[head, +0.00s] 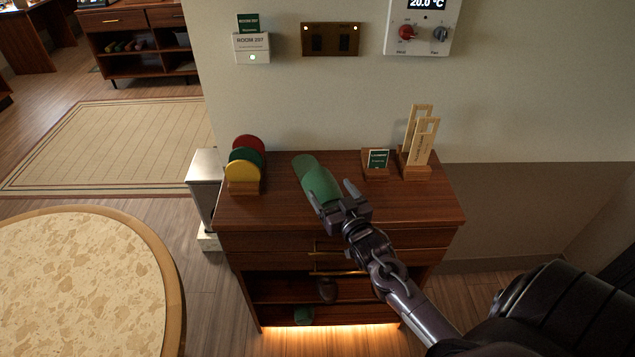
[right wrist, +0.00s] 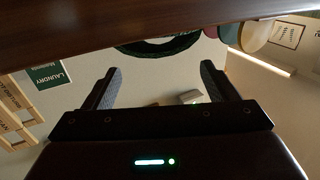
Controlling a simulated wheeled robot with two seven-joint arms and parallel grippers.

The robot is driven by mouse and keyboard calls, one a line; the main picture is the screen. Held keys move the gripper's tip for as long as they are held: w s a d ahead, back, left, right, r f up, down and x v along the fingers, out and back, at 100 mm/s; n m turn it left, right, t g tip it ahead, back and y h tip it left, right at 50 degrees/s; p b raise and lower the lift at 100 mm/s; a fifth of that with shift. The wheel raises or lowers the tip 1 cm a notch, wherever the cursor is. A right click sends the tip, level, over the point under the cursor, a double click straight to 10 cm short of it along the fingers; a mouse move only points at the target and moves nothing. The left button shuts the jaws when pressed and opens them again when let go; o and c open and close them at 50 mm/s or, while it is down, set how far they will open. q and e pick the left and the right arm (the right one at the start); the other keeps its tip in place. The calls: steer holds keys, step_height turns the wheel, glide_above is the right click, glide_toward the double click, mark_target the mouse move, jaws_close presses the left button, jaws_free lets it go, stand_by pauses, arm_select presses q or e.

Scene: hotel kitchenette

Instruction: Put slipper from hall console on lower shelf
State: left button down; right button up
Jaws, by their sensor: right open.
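A green slipper (head: 317,178) lies on the top of the wooden hall console (head: 280,208), its length running from back left to front right. My right gripper (head: 341,203) is open at the slipper's near end, low over the console top. In the right wrist view the slipper's dark green end (right wrist: 160,47) is ahead of the two spread fingers, with a gap between. The lower shelf (head: 345,314) of the console carries another green slipper (head: 303,315) at its left. My left gripper is out of view.
Coloured discs in a stand (head: 246,165) are at the console's left. A small card holder (head: 376,164) and wooden tags in a holder (head: 417,150) stand at its right. A dark item (head: 327,290) is on the upper shelf. A round table (head: 85,290) is left.

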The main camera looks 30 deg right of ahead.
mark_target(325, 182)
steer(key=shift+w+d+f+p, duration=0.1)
steer(key=shift+w+d+f, duration=0.05)
steer(key=shift+w, duration=0.6)
steer(key=shift+w+d+f+p, duration=0.1)
steer(key=shift+w+p, duration=0.05)
steer(key=shift+w, duration=0.6)
steer(key=shift+w+d+f+p, duration=0.1)
steer(key=shift+w+d+f, duration=0.05)
steer(key=shift+w, duration=0.6)
steer(key=shift+r, duration=0.1)
steer(key=c, duration=1.2)
steer(key=shift+o, duration=0.2)
